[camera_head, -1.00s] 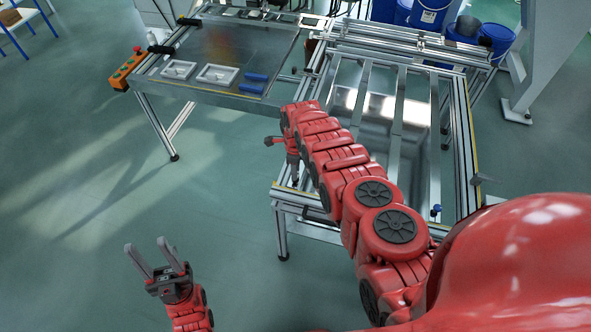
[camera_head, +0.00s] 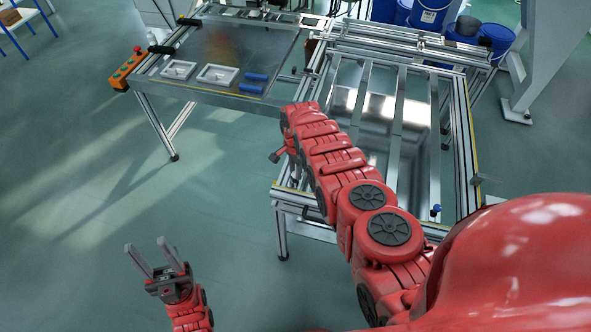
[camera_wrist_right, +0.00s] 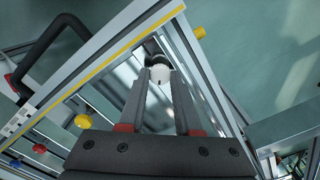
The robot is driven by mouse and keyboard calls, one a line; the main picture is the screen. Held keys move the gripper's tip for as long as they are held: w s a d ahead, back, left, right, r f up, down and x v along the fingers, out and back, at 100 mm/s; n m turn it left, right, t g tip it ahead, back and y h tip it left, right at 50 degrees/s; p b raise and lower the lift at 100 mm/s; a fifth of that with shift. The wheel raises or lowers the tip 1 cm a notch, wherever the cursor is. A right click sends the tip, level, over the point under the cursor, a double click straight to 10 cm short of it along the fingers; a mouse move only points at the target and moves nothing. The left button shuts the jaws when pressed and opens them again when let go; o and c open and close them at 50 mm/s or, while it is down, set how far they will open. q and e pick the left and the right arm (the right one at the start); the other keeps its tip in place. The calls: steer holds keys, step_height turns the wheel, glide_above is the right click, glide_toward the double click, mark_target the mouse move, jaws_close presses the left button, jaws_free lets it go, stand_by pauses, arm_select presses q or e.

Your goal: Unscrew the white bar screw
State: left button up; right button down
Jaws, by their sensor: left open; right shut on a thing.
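In the right wrist view, my right gripper (camera_wrist_right: 159,76) is shut on a white rounded piece with a dark top, which I take to be the white bar screw (camera_wrist_right: 160,74). The screw sits between the fingertips beside the metal frame; whether its thread is engaged cannot be seen. In the head view, my right arm hides the right gripper and the screw. My left gripper (camera_head: 153,258) is open and empty, low at the left over the floor, away from the fixture.
The panel fixture frame (camera_head: 468,140) with metal bars stands under and right of my right arm. A table (camera_head: 215,88) with white trays and blue pieces is at upper left. Yellow knobs (camera_wrist_right: 83,121) sit near the right gripper.

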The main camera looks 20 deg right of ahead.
steer(key=n, duration=0.4)
steer(key=shift+n, duration=2)
steer(key=n, duration=0.3)
steer(key=shift+n, duration=0.4)
steer(key=n, duration=0.8)
steer(key=n+b, duration=0.1)
steer(key=n, duration=0.1)
steer(key=shift+n, duration=0.4)
steer(key=n, duration=0.2)
steer(key=shift+f+n+b, duration=0.1)
steer(key=shift+n+b, duration=0.2)
steer(key=shift+b, duration=0.05)
steer(key=shift+n+b, duration=0.7)
steer(key=shift+n, duration=1)
